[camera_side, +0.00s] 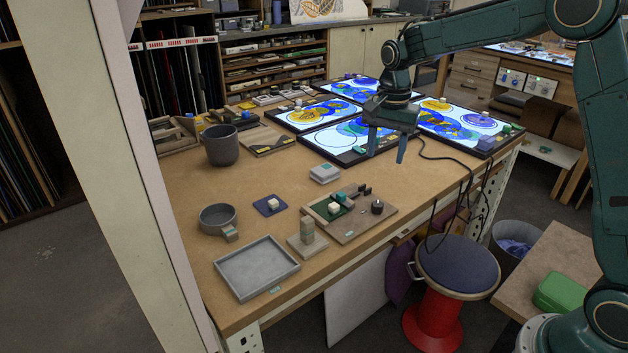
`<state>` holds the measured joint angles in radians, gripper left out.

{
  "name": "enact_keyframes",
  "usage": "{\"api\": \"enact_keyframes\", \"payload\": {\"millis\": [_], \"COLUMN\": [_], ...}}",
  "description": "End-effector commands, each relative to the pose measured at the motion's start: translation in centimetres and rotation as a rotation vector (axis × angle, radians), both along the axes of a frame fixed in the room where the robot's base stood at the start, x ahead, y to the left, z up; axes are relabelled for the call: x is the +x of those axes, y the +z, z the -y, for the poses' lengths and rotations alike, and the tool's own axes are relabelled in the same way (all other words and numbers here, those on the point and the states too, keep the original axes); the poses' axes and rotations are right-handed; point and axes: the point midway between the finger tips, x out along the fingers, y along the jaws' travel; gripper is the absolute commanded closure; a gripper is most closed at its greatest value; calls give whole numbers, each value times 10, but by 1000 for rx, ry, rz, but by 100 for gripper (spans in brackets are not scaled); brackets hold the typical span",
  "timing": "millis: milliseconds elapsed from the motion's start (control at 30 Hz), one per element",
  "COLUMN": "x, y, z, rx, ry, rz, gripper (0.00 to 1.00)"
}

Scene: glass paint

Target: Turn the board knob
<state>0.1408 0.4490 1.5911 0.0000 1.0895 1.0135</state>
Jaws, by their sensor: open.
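The board (350,235) is a flat brown panel lying near the front edge of the wooden table. A dark round knob (377,206) stands on its right part. A green recess with a small white cube (333,208) and a small green piece (340,197) is on its left part, and small dark blocks (362,190) sit at its back edge. My gripper (386,155) is open and empty, pointing down, above and behind the board, in front of the lit panels. It is well apart from the knob.
A grey tray (256,290), a grey pan (216,217), a tall dark pot (221,146) and a block on a small base (307,234) stand left of the board. A grey box (324,173) lies behind it. Lit panels (340,137) fill the back. Cables hang at the table's right edge.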

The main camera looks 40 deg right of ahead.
Motion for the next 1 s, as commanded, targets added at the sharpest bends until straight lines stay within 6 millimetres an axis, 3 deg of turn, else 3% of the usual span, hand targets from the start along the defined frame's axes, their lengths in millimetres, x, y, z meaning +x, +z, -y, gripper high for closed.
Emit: {"api": "enact_keyframes", "payload": {"millis": [567,1000], "x": [6,5], "y": [-18,-75], "z": [3,2], "rx": [2,3], "ry": [-30,-29], "rz": [-14,-16], "gripper": [51,51]}}
